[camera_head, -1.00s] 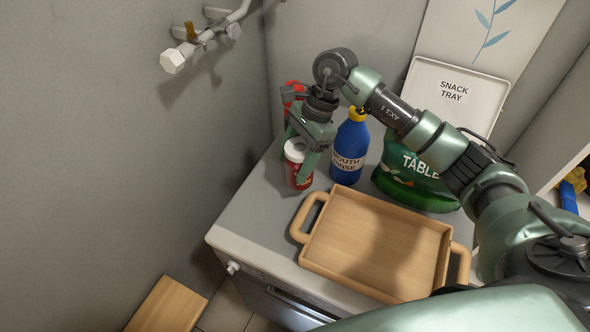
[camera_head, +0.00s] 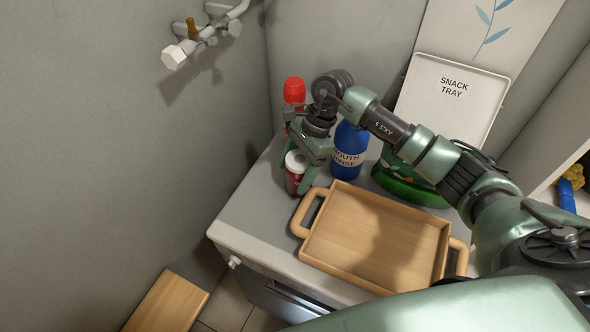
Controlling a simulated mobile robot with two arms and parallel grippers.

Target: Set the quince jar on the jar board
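A small red jar (camera_head: 294,183) with a white lid is on or just above the grey counter, left of the blue bottle. No name can be read on it. My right gripper (camera_head: 298,166) reaches down from above with its fingers on either side of the jar and appears shut on it. The fingers cover part of the jar, and I cannot tell whether its base touches the counter. My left gripper is not in view. No board marked for jars is readable; a plain wooden board (camera_head: 168,302) shows low at the lower left.
A wooden tray with handles (camera_head: 375,240) fills the counter's front. A blue mouth rinse bottle (camera_head: 346,160), a red-capped bottle (camera_head: 294,91) and a green bag (camera_head: 412,188) stand behind. A white snack tray (camera_head: 452,98) leans at the wall. A pipe (camera_head: 205,33) juts out at upper left.

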